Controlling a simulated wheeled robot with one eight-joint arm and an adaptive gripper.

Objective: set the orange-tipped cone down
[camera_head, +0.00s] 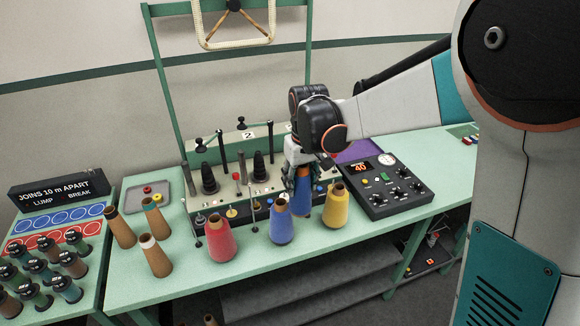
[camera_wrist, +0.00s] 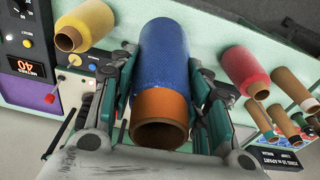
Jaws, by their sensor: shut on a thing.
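The orange-tipped cone (camera_head: 303,190) has a blue body and hangs below my gripper (camera_head: 301,166), tip up, in the head view. In the wrist view the blue body (camera_wrist: 168,60) and open orange tip (camera_wrist: 160,118) lie between the two fingers of my gripper (camera_wrist: 162,100). My gripper is shut on it near the tip. Another blue cone (camera_head: 283,226) with a brown tip stands on the bench (camera_head: 250,262) just in front and to the left. I cannot tell whether the held cone's base touches the bench.
A red cone (camera_head: 220,240) stands to the left and a yellow cone (camera_head: 336,208) close on the right. Bare brown cones (camera_head: 155,257) stand at left. The front bench strip is clear.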

